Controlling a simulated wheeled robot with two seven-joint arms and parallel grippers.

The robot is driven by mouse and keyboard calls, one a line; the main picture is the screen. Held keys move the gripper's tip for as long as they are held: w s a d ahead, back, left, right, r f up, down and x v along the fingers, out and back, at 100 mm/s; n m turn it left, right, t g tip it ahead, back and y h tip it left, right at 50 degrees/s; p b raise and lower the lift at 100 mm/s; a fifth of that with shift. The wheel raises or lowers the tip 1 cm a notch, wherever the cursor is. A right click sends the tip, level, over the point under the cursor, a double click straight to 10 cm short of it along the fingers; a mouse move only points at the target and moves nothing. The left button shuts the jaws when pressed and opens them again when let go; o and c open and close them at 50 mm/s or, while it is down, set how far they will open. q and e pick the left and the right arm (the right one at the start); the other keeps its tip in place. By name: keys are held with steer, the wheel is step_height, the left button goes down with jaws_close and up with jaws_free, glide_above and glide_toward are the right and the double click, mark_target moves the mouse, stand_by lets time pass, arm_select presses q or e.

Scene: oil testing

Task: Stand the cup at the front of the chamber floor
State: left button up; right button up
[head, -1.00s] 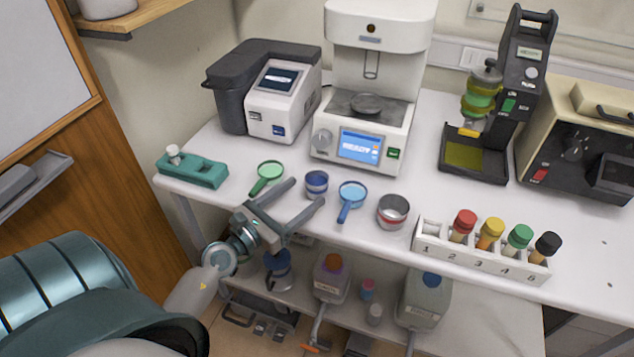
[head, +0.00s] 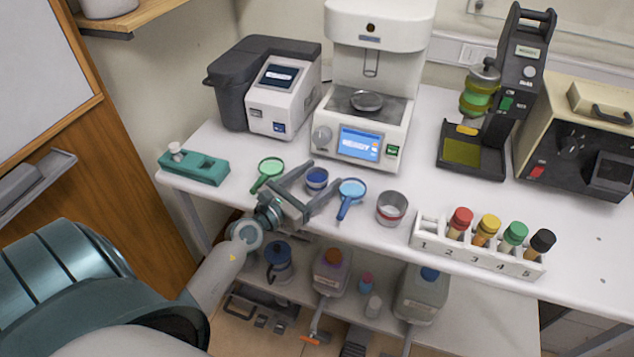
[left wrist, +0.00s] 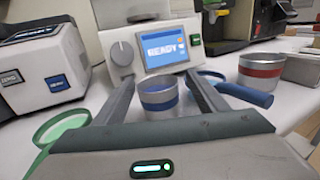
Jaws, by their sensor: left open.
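A small metal cup with a blue band (head: 317,180) stands upright on the white bench; it also shows in the left wrist view (left wrist: 160,98). A second metal cup, with a red band (head: 391,209), stands to its right. My left gripper (head: 322,177) is open, with its fingers on either side of the blue-banded cup; I cannot tell whether they touch it. The white instrument (head: 375,130) behind has an open chamber with a round metal dish (head: 367,101) on its grey floor (head: 342,99). My right gripper is not in view.
A green-rimmed lens (head: 270,168) lies left of the blue-banded cup and a blue-rimmed lens (head: 352,189) right of it, both close to my fingers. A numbered rack (head: 475,252) of capped vials stands at the bench's front edge. A teal block (head: 194,168) sits far left.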

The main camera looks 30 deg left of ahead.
mark_target(324, 171)
arm_select(q)
steer(key=w, duration=0.3)
steer(key=shift+w+d+p, duration=0.1)
steer(key=shift+w+p, duration=0.05)
steer(key=shift+p, duration=0.15)
steer(key=shift+w, duration=0.25)
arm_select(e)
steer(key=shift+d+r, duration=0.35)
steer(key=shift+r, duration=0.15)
arm_select(q)
steer(key=c, duration=1.3)
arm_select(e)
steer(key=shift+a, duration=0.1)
